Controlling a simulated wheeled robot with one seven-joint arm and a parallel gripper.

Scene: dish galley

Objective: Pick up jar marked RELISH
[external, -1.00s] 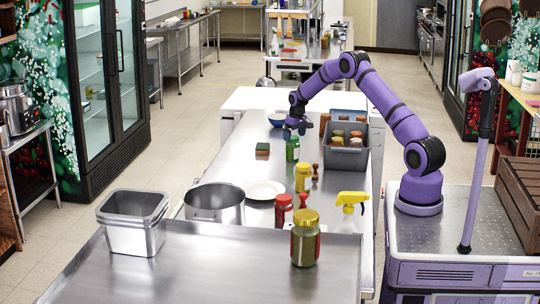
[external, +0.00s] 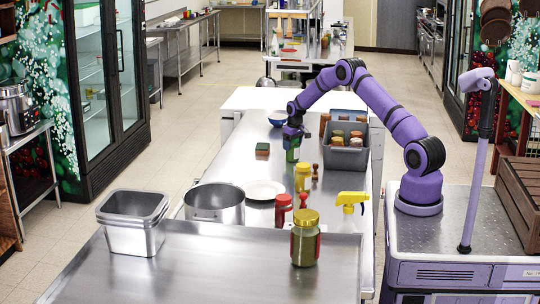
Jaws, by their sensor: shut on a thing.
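A green jar (external: 292,155) stands on the steel counter, past the yellow jar. My gripper (external: 292,138) points down over it and is shut on its top, hiding the lid. I cannot see any gap between the jar and the counter. No label is legible from here, so I cannot read RELISH on it. A larger green jar with a gold lid (external: 306,242) stands on the near counter.
A grey bin (external: 346,158) of jars is to the right. A pot (external: 215,204), a plate (external: 263,190) and a sponge (external: 262,149) lie left.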

